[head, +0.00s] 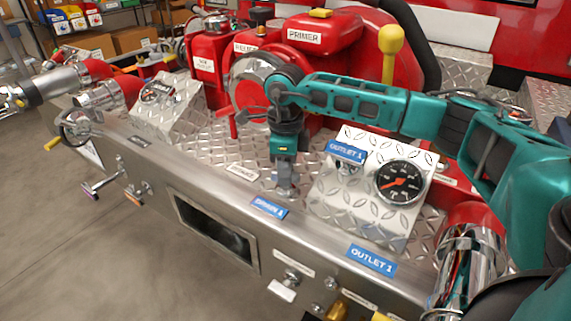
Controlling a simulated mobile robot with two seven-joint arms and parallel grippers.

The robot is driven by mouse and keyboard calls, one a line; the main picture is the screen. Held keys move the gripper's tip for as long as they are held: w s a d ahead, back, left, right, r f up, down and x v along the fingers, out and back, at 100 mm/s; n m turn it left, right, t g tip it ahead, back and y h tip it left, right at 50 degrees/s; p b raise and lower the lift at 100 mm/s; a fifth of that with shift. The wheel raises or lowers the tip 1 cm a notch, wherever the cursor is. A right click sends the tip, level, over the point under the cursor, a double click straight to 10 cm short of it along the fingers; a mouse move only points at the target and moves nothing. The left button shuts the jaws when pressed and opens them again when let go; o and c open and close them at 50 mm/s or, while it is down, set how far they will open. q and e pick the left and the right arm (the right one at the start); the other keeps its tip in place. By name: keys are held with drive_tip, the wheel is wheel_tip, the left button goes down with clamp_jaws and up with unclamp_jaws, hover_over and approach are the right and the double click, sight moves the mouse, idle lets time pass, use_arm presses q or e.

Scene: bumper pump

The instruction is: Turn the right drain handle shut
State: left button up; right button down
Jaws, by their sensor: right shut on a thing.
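My right arm, teal and black, reaches in from the right across the pump panel. My right gripper (285,187) points down at the panel's front edge, just behind a blue label (268,207). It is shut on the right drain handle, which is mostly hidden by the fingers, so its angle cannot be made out. My left gripper is not in view.
A diamond-plate box with a pressure gauge (401,183) stands just right of the gripper. Red pump housings (320,40) and a yellow-knobbed lever (391,52) rise behind. Chrome pipe fittings (105,95) are at left. Open floor (70,250) lies in front.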

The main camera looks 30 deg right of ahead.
drive_tip(key=m+p, duration=0.2)
drive_tip(key=m, duration=0.3)
idle(0.4)
idle(0.3)
drive_tip(key=c, duration=1.2)
unclamp_jaws()
drive_tip(key=shift+o, duration=0.2)
wheel_tip(320, 180, up, 13)
drive_tip(key=p, duration=0.1)
drive_tip(key=shift+p, duration=0.35)
